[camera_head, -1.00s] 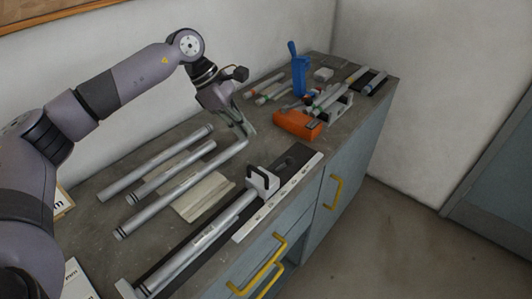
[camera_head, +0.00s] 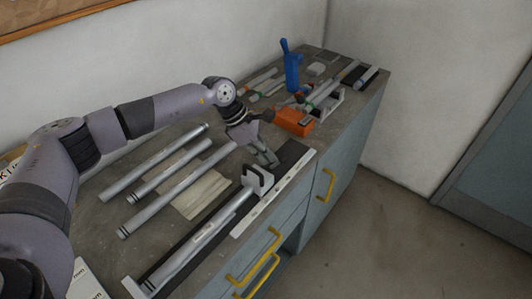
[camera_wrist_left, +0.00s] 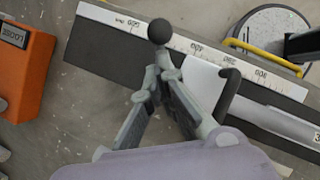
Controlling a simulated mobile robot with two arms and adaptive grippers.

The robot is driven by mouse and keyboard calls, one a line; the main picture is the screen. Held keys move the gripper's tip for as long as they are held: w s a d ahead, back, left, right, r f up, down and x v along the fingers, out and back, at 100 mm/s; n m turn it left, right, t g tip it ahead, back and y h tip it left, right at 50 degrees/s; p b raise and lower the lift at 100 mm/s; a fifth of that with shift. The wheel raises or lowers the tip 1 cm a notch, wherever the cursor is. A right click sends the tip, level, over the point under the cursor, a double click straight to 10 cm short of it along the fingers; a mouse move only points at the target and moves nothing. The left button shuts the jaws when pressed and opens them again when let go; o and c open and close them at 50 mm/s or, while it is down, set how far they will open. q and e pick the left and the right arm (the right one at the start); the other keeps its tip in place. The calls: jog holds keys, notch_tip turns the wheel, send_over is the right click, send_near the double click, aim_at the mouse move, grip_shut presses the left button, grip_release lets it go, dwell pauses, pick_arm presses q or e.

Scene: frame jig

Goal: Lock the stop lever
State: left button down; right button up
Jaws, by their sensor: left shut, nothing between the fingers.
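The jig's white stop block (camera_head: 257,180) sits on the dark rail, with a black looped handle on top. The block also shows in the left wrist view (camera_wrist_left: 203,88), with its black handle (camera_wrist_left: 228,96) to the right. A black ball knob (camera_wrist_left: 160,32), apparently the stop lever's end, shows just beyond my fingertips. My left gripper (camera_head: 269,160) is shut and empty, low over the rail beside the block. In the left wrist view its fingers (camera_wrist_left: 163,72) converge close below the knob; I cannot tell whether they touch it. The lever's lower part is hidden by the fingers.
A metal tube (camera_head: 205,236) lies in the jig along the white scale (camera_head: 275,193). Several tubes lie loose at the left, near a pale board (camera_head: 202,193). An orange box (camera_head: 293,122) and a blue upright tool (camera_head: 291,70) stand behind. Yellow-handled drawers are in front.

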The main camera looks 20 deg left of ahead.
pick_arm(q)
jog(key=shift+s+d+y, duration=0.15)
jog(key=shift+d+y, duration=0.25)
jog(key=shift+y, duration=0.2)
jog(key=shift+b, duration=0.3)
jog(key=shift+s+d+f+t+y+b, duration=0.15)
jog(key=shift+d+t+y+b, duration=0.35)
jog(key=shift+y, duration=0.2)
jog(key=y+b, duration=0.1)
jog(key=b, duration=0.1)
jog(key=d+y+b, duration=0.1)
jog(key=b, duration=0.1)
jog(key=d+f+m+t+y+b, duration=0.1)
jog(key=y, duration=0.1)
jog(key=shift+s+b, duration=0.35)
jog(key=shift+b, duration=0.05)
jog(key=shift+s+d+f+b, duration=0.1)
jog(key=shift+s+d+b, duration=0.1)
jog(key=shift+b, duration=0.7)
jog(key=shift+w, duration=0.1)
